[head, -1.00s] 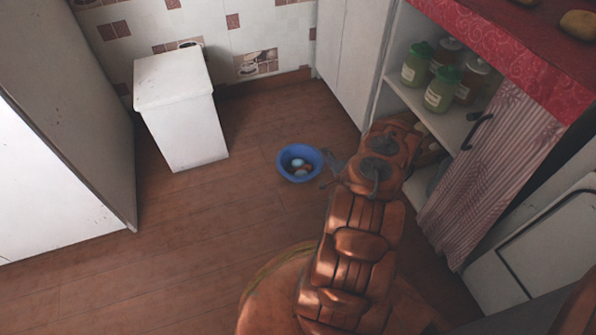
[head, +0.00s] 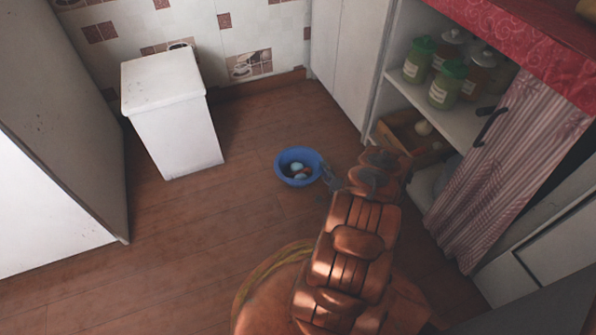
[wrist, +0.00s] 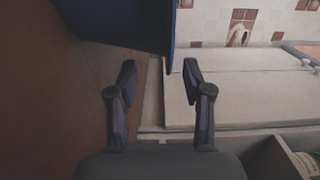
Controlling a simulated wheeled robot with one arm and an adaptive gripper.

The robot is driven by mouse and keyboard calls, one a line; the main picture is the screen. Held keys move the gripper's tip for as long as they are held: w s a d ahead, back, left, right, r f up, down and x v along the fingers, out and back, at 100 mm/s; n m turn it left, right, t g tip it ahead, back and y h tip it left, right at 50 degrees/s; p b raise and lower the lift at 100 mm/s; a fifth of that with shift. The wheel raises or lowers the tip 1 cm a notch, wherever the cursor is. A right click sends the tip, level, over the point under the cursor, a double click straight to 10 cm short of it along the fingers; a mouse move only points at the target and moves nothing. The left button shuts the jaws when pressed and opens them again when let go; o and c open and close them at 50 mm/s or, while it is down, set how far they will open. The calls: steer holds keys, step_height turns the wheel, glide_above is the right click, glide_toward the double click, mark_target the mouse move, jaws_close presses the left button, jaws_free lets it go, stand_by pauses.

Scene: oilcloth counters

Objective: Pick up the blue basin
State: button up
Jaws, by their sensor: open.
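The blue basin (head: 283,174) stands upright on the brown wooden floor, near the middle of the head view. It holds several egg-like things, pale blue, white and brown. My gripper (head: 327,168) is at the basin's right side, close to its rim. In the wrist view the basin (wrist: 125,18) fills the top, just beyond the fingers, and only part of it shows. My gripper (wrist: 158,72) is open there, with nothing between its fingers. I cannot tell whether a fingertip touches the basin.
A white bin (head: 172,118) stands left of the basin by the tiled wall. An open shelf (head: 460,122) with several jars and a wooden crate (head: 403,130) is on the right, beside a striped curtain (head: 480,175). Floor left of the basin is clear.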

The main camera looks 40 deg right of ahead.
steer(key=b+x, duration=0.2)
steer(key=x, duration=0.1)
steer(key=shift+d+f, duration=0.15)
steer(key=shift+d, duration=0.1)
steer(key=shift+w, duration=0.35)
jaws_close()
